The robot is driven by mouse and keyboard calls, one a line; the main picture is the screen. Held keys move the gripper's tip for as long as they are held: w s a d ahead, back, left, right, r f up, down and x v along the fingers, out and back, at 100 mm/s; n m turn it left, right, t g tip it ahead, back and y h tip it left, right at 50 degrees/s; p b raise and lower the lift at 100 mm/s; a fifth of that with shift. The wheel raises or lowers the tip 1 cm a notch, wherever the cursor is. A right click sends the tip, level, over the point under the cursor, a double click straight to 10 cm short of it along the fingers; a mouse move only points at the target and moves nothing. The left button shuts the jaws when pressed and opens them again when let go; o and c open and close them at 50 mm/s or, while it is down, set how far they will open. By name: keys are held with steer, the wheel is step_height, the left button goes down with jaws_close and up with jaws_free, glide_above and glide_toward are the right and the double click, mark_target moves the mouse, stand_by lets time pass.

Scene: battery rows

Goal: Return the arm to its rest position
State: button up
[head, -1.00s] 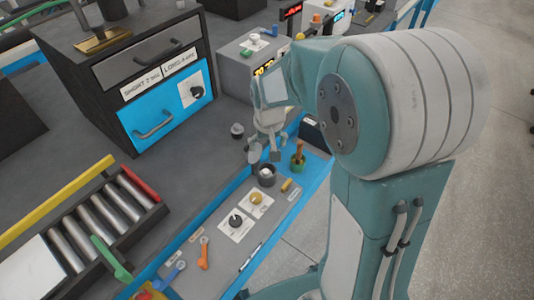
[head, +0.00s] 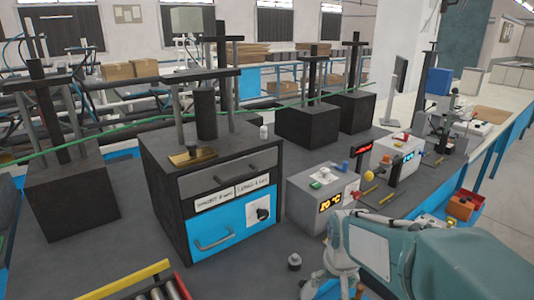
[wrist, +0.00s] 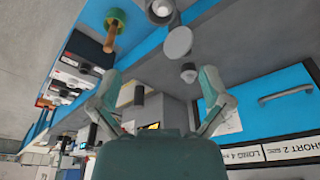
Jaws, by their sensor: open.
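My teal arm enters the head view from the lower right, and my gripper (head: 335,288) is at the bottom edge, partly cut off. In the wrist view my gripper (wrist: 160,76) has its two fingers spread wide apart with nothing held between them. It hangs above the bench, close to the black cabinet with the blue drawer (head: 222,232). A small dark round part (head: 294,262) stands on the bench to the left of the gripper.
The grey box with a yellow display (head: 322,196) stands just behind my gripper. The wrist view shows a green-based wooden-handled tool (wrist: 113,28) and a pale disc (wrist: 178,42). Black press blocks (head: 307,124) stand further back.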

steer(key=s+r+t, duration=0.1)
steer(key=s+r, duration=0.3)
steer(key=s, duration=0.4)
steer(key=s+r+t, duration=0.2)
steer(key=s+r, duration=0.2)
steer(key=s, duration=0.3)
steer(key=shift+s+r+n, duration=0.2)
steer(key=shift+s+n, duration=0.15)
steer(key=shift+n, duration=0.05)
